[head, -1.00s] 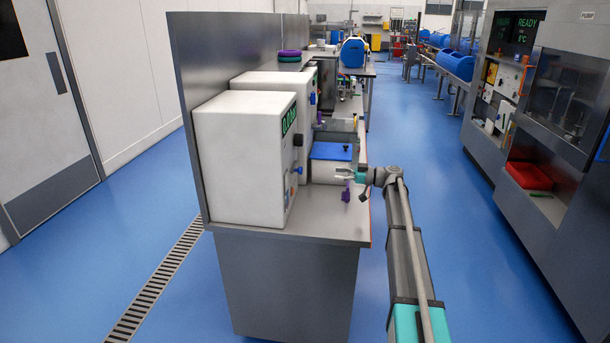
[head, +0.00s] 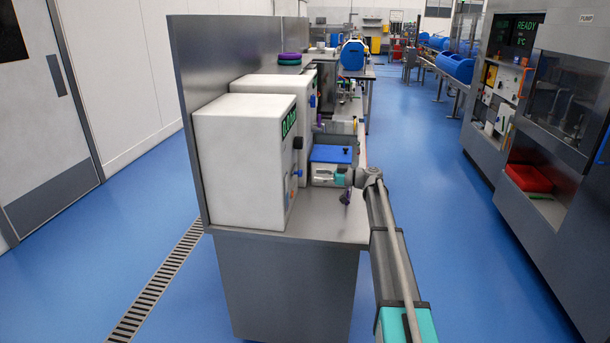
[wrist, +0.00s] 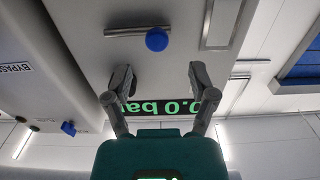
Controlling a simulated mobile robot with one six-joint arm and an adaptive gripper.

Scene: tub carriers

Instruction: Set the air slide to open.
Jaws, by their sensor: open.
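A blue knob (wrist: 157,39) sits at the right end of a thin grey slot on a pale panel in the wrist view; it looks like the air slide. No open or closed marking is readable. In the head view a small blue knob (head: 299,173) shows on the side of the near white cabinet (head: 238,165). My gripper (wrist: 160,76) is open and empty, its fingers apart, with the knob beyond the fingertips and between their lines. In the head view my gripper (head: 315,175) is beside the cabinet, close to that knob; the exact gap is unclear.
A green "0.0 bar" display (wrist: 165,104) appears upside down behind my fingers. A panel marked BYPASS (wrist: 17,68) and another blue knob (wrist: 68,128) are at left. A blue-topped box (head: 331,154) stands just behind my gripper on the steel bench (head: 318,226).

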